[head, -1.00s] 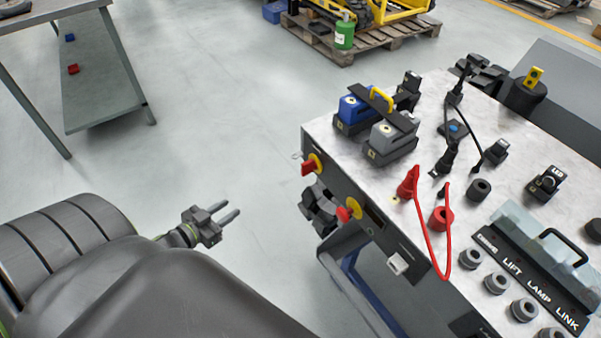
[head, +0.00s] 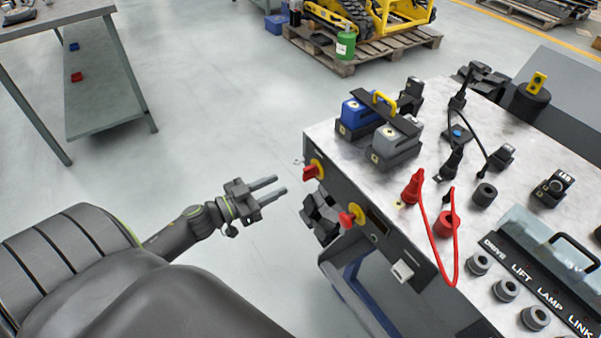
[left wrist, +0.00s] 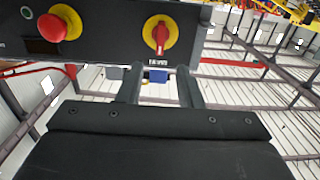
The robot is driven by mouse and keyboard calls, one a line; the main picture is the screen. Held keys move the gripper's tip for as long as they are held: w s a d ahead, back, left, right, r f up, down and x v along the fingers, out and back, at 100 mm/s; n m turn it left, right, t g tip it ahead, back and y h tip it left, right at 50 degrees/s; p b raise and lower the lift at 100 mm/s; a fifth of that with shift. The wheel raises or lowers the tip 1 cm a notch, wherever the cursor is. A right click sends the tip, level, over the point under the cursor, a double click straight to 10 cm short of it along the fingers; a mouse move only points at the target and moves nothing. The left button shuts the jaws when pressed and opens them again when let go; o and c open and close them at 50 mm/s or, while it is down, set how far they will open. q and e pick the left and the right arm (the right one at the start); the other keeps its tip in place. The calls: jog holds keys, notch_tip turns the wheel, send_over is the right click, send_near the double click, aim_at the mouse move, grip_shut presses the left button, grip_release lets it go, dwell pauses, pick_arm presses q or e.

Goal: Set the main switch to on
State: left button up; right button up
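The main switch (head: 313,170) is a red rotary handle on a yellow disc, on the side panel of the workbench near its left corner. In the left wrist view the switch (left wrist: 160,36) stands ahead of the fingers, its red handle roughly upright in the picture, with a small label beside it. My left gripper (head: 280,186) is open and empty, to the left of the panel and apart from the switch. In the left wrist view its two fingers (left wrist: 160,78) show a clear gap. My right gripper is not in view.
A red mushroom button on a yellow disc (head: 352,215) sits on the same panel, near the switch. A black object (head: 320,217) juts out below them. The bench top (head: 325,133) carries blue and grey blocks and a red cable. Open floor lies left of the bench.

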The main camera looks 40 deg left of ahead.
aim_at(303, 173)
pick_arm(q)
jog(key=p+x, duration=0.1)
jog(key=x, duration=0.7)
jog(key=shift+w+d, duration=0.15)
jog(key=shift+w, duration=0.05)
jog(key=shift+c, duration=0.3)
grip_shut()
